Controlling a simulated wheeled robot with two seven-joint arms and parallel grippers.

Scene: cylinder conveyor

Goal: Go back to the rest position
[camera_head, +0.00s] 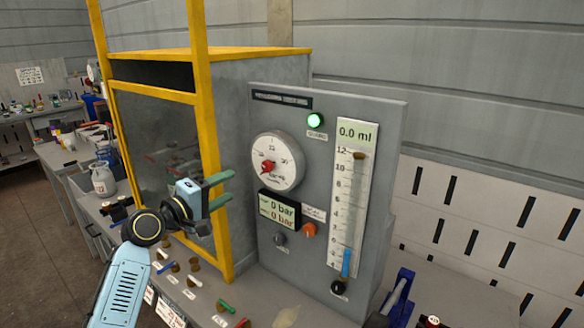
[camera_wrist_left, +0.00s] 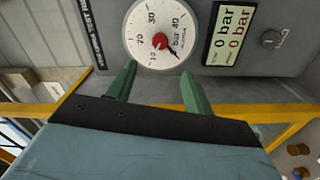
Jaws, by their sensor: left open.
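My left gripper (camera_head: 219,190) is in the middle of the head view, in front of the yellow-framed cabinet and left of the grey gauge panel (camera_head: 385,110). Its two green fingers point right toward the panel, apart and empty. In the left wrist view the open fingers (camera_wrist_left: 155,85) stand below the round pressure gauge (camera_wrist_left: 160,33), with nothing between them. My left arm comes in from the bottom left. My right gripper does not show in either view.
The yellow-framed cabinet (camera_head: 205,120) stands close behind the gripper. The panel carries a round gauge (camera_head: 277,161), a green lamp (camera_head: 315,120), an orange knob (camera_head: 309,230) and a scale (camera_head: 350,195). Several small coloured parts lie on the bench below. A blue clamp-like object (camera_head: 402,290) stands at the lower right.

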